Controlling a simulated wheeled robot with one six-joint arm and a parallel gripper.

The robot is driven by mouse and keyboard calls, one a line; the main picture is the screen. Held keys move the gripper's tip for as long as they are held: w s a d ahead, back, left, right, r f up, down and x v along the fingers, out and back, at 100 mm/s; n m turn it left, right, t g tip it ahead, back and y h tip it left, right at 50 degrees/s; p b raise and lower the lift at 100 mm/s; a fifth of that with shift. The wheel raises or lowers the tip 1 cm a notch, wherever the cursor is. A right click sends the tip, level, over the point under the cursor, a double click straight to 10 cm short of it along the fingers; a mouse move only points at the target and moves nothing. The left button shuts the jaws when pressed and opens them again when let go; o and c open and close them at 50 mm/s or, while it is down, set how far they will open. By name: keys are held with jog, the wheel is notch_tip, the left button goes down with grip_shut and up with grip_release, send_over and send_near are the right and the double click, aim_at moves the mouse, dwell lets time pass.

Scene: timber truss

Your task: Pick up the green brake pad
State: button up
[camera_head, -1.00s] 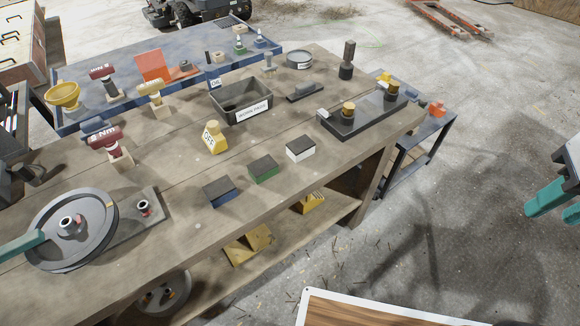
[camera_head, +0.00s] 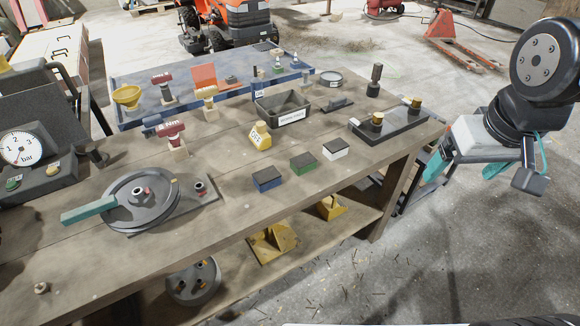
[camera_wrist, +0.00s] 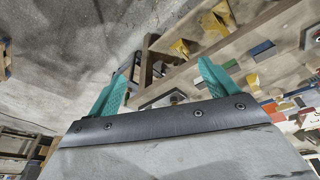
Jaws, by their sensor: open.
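The green brake pad (camera_head: 304,163) lies on the wooden workbench (camera_head: 215,232) near its front edge, a small block with a dark top. It sits between a blue pad (camera_head: 267,179) on its left and a white pad (camera_head: 336,149) on its right, apart from both. My gripper (camera_head: 465,168) is to the right of the bench in the head view, well away from the pad. Its teal fingers are spread and empty, as the wrist view (camera_wrist: 163,67) also shows.
A yellow tagged block (camera_head: 260,137) and a grey work-order bin (camera_head: 283,108) stand behind the pads. A dark fixture (camera_head: 390,125) with brass posts is at the bench's right end. Bare wood lies before the pads.

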jog(key=w+a+f+n+t, duration=0.1)
jog(key=w+a+f+t, duration=0.15)
jog(key=w, duration=0.45)
jog(key=w+a+f+n+t, duration=0.1)
jog(key=w+a+f, duration=0.1)
jog(key=w+f, duration=0.3)
jog(key=n+t+y, duration=0.3)
jog(key=y, duration=0.2)
send_near(304, 161)
jog(key=w+d, duration=0.2)
jog(key=d, duration=0.1)
jog(key=w+d, duration=0.1)
jog(key=shift+d+r, duration=0.4)
jog(key=a+f+y, duration=0.1)
jog(key=a, duration=0.1)
jog(key=a+f+t, duration=0.1)
jog(key=a+f, duration=0.1)
jog(key=a+f+n+y, duration=0.1)
jog(key=shift+a+f+t+y, duration=0.3)
jog(key=shift+a+f+t, duration=0.05)
jog(key=shift+a, duration=0.05)
jog(key=x, duration=0.7)
jog(key=shift+w+a+f, duration=0.1)
jog(key=shift+w+f, duration=0.05)
jog(key=shift+w, duration=0.1)
jog(key=c, duration=1.2)
